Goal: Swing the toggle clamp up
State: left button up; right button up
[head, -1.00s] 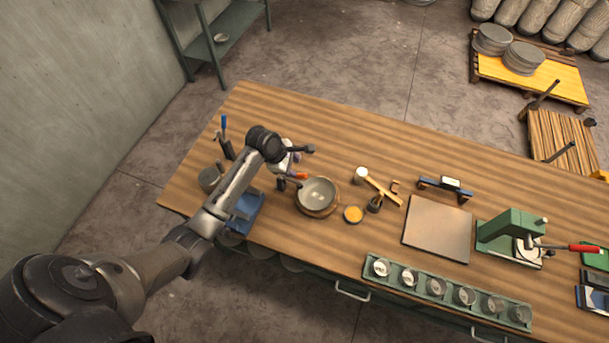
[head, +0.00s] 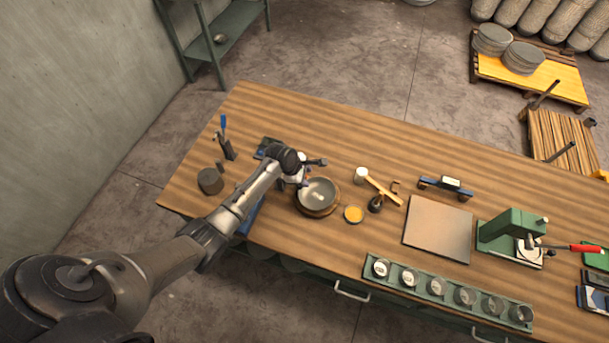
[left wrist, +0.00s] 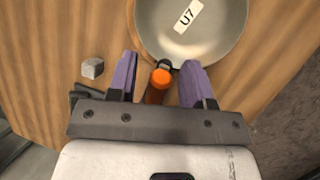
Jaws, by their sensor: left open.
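The bowl bears a white U7 label. In the head view the bowl (head: 320,192) sits on a round wooden-coloured base. My left gripper (left wrist: 160,82) is open, its two purple fingers on either side of the orange grip, with gaps on both sides. My right gripper is not in view.
A small grey block (left wrist: 92,68) lies left of the fingers. The back of the table is clear.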

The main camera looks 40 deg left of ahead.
pick_arm(q)
grip_shut()
dwell(0.3)
jog(key=shift+r, duration=0.1)
